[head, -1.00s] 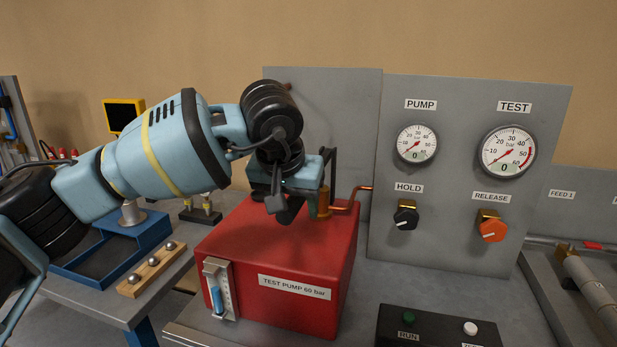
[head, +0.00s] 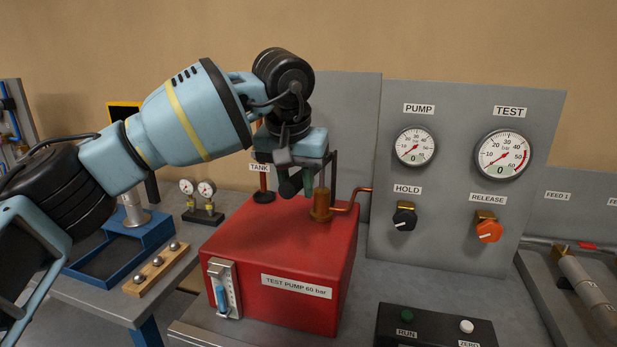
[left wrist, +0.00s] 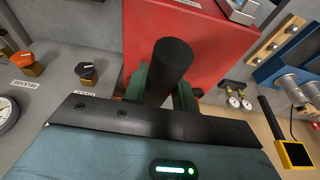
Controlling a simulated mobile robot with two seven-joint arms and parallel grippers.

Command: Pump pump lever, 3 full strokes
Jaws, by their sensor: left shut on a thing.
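The red test pump (head: 278,255) stands on the grey bench, with a brass cylinder (head: 321,205) on top. My left gripper (head: 294,190) is above the pump top and shut on the pump lever's dark grip. In the left wrist view the black round grip (left wrist: 171,65) of the pump lever sits between the green fingers (left wrist: 160,84). The rest of the lever is mostly hidden behind my gripper in the head view. The PUMP gauge (head: 414,146) and TEST gauge (head: 502,155) have needles near the low end. My right gripper is not in view.
A grey panel carries the black HOLD knob (head: 404,219) and orange RELEASE knob (head: 488,231). A black RUN button box (head: 437,328) stands in front. A blue tray (head: 75,273), a wooden ball rack (head: 157,268) and two small gauges (head: 198,190) are to the left.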

